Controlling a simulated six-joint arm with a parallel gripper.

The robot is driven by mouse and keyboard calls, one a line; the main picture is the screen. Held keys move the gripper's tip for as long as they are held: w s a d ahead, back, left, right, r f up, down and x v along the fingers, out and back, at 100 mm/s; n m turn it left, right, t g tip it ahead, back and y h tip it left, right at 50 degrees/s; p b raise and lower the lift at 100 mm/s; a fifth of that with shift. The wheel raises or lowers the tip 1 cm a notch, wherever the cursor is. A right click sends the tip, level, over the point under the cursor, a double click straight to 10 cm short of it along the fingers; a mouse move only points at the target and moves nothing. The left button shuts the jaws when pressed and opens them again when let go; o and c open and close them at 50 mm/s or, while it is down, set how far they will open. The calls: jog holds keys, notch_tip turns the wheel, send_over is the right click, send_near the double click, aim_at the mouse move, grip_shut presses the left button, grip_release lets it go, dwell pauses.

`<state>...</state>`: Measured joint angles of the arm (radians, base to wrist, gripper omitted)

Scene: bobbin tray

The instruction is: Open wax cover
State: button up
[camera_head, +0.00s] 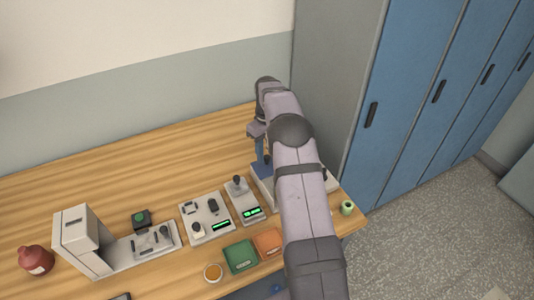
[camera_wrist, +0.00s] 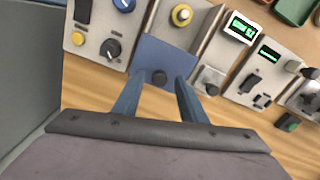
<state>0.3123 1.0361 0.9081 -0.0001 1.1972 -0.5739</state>
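A blue cover (camera_wrist: 166,56) with a small dark knob (camera_wrist: 159,76) is set in a grey unit in the wrist view; it looks like the wax cover, though I see no label. It lies flat and looks closed. My gripper (camera_wrist: 161,80) is open, with one blue finger on each side of the knob. I cannot tell whether the fingers touch the knob or the cover. In the head view my gripper (camera_head: 262,155) is over the unit at the back right of the table, and my arm hides much of that unit.
Units with green displays (camera_head: 252,212) stand to the left in the head view. A green tray (camera_head: 241,256), an orange tray (camera_head: 268,243) and a green spool (camera_head: 347,208) lie nearer the front.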

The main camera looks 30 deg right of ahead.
jog(key=shift+r+b, duration=1.1)
jog(key=shift+r, duration=2.4)
jog(key=shift+a, duration=0.1)
jog(key=shift+s+a+r, duration=0.1)
jog(key=shift+s+a, duration=0.05)
jog(key=shift+a, duration=0.15)
jog(key=s+a+m, duration=0.2)
jog(key=s+a, duration=0.9)
jog(key=s, duration=0.2)
jog(key=s+a+f, duration=0.2)
jog(key=s, duration=0.7)
jog(key=s+a+f+m, duration=0.1)
jog(key=s+a+f, duration=0.1)
jog(key=s, duration=0.8)
jog(key=shift+a+f, duration=0.25)
jog(key=shift+a, duration=0.6)
jog(key=shift+w, duration=0.1)
